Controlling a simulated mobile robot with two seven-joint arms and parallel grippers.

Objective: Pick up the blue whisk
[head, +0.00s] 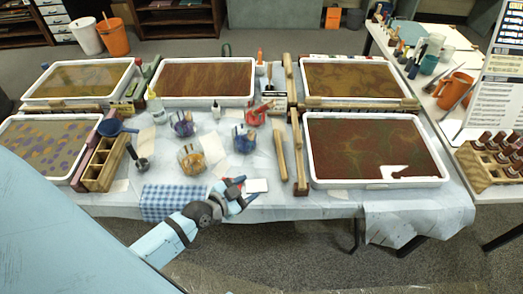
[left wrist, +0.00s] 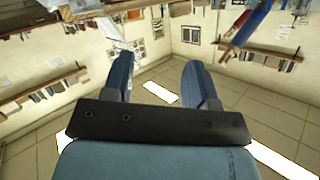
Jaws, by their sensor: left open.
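I cannot pick out the blue whisk for certain. A small red and blue item (head: 233,183) lies by my left fingertips in the head view; its shape is too small to tell. My left gripper (head: 240,196) is open at the table's front edge, right of the blue checked cloth (head: 162,202). In the left wrist view its two blue fingers (left wrist: 158,80) stand apart with nothing between them. Jars with blue (head: 244,139), purple (head: 183,124), yellow (head: 191,160) and red (head: 253,116) contents stand behind it. My right gripper is not in view.
Several white-rimmed trays stand around, one at the right (head: 310,165). A wooden divided box (head: 101,172), a blue scoop-like item (head: 115,127) and a dark upright tool (head: 141,162) are at the left. Wooden handles (head: 279,155) lie right of the jars.

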